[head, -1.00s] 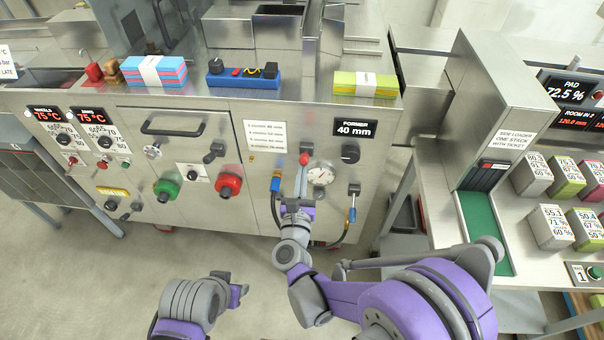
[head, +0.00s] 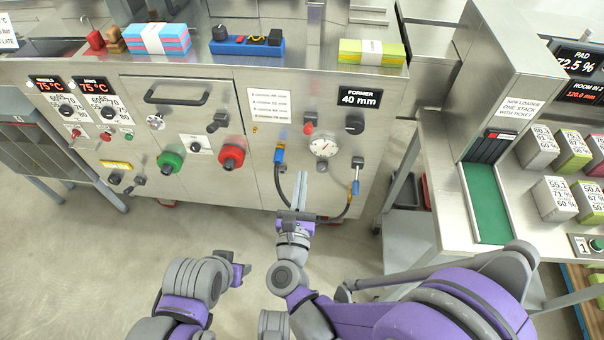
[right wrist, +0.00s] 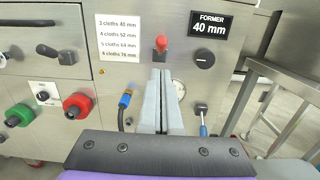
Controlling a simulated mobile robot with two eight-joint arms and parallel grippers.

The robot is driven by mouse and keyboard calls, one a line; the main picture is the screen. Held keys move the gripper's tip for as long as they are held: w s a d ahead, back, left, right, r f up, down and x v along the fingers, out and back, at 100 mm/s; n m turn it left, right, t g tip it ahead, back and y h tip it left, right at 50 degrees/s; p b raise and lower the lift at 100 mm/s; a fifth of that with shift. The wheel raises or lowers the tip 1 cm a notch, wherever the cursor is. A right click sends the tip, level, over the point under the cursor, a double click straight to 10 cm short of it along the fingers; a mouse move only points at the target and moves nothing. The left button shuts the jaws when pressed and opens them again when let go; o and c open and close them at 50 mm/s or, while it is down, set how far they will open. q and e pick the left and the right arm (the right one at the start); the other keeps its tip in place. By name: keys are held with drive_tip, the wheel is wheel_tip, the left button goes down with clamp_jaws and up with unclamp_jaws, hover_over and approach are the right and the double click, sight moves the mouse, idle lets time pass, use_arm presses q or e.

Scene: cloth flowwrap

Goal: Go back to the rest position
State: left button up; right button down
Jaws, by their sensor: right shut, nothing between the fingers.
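My right gripper (head: 300,190) is shut and empty, its two long grey fingers lying together. In the head view it is in front of the steel machine panel, below the pressure gauge (head: 323,146) and the red-tipped lever (head: 309,127). In the right wrist view its fingers (right wrist: 162,100) point toward the panel and cover part of the gauge. My left arm (head: 200,285) shows at the bottom of the head view, folded low; I cannot make out its gripper's fingers.
The panel carries a green knob (head: 171,162), a red knob (head: 231,155) and the former dial (head: 354,125). Cloth stacks lie on its top ledge. A side table with a green strip (head: 486,205) and several boxes stands at right. The floor (head: 90,260) at left is clear.

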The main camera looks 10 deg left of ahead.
idle(0.5)
wheel_tip(320, 180, up, 4)
drive_tip(key=w+d+n+g+y, duration=0.15)
drive_tip(key=n+y, duration=0.35)
drive_tip(key=n, duration=0.8)
drive_tip(key=s+d+f+n+g+h, duration=0.3)
drive_tip(key=s+d+f+n+g, duration=0.3)
drive_tip(key=s+d+n, duration=0.45)
drive_tip(key=s+d+f+n+g+h, duration=0.2)
drive_tip(key=s+d+f+n+g, duration=0.4)
drive_tip(key=s+d+n, duration=0.5)
use_arm(q)
wheel_tip(320, 180, up, 18)
drive_tip(key=w+p, duration=0.2)
drive_tip(key=p, duration=1.4)
drive_tip(key=shift+r+t, duration=0.15)
drive_tip(key=shift+t, duration=0.25)
use_arm(e)
drive_tip(key=w+r+n, duration=0.1)
drive_tip(key=w+r, duration=0.2)
drive_tip(key=r, duration=1.6)
